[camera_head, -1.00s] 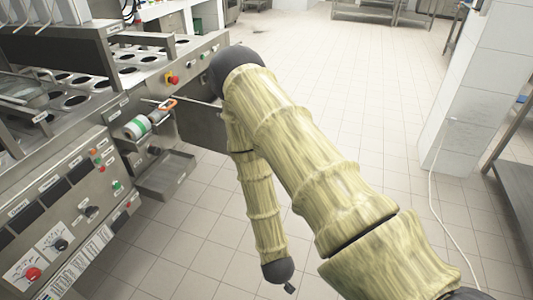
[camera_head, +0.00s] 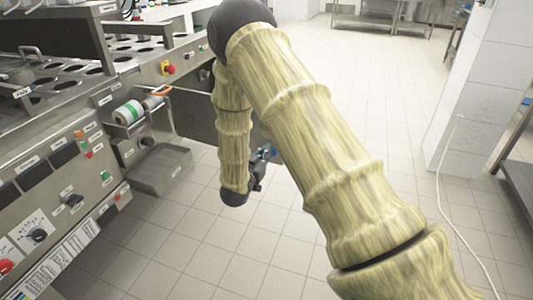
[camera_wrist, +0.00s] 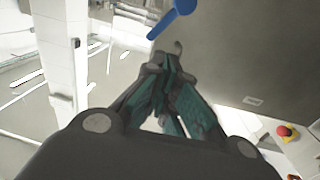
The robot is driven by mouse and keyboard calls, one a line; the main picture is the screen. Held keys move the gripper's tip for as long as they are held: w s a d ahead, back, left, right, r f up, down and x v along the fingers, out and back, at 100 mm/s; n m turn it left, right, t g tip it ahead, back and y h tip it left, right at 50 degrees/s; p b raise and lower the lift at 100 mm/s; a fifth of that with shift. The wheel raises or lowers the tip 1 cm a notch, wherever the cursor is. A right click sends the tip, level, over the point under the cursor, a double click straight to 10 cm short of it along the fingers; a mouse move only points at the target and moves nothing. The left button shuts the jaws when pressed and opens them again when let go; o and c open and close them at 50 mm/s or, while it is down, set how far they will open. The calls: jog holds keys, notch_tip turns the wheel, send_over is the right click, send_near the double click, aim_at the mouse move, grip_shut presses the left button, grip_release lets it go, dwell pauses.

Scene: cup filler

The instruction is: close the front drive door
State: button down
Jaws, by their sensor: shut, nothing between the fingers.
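The front drive door is a grey metal panel (camera_head: 195,115) standing open, jutting out from the machine's side towards the right. My arm covers much of its outer part in the head view. In the wrist view the door (camera_wrist: 235,60) fills the upper right, with a small label near its lower edge. A blue handle-like piece (camera_wrist: 172,18) shows at its upper left edge. My gripper (camera_head: 264,160) is by the door's outer end; in the wrist view its fingers (camera_wrist: 165,62) are shut and empty, just below the blue piece. I cannot tell whether they touch the door.
The steel filling machine (camera_head: 60,130) stands on the left. Beside the door are a roll (camera_head: 128,112), an open metal tray (camera_head: 160,172) and a red button (camera_head: 168,69). A tiled pillar (camera_head: 480,90) stands right.

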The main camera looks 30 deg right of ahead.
jog(key=x, duration=1.1)
jog(key=shift+w+d+b, duration=0.15)
jog(key=shift+d+b, duration=0.1)
jog(key=shift+b, duration=0.05)
jog(key=shift+w+d, duration=0.1)
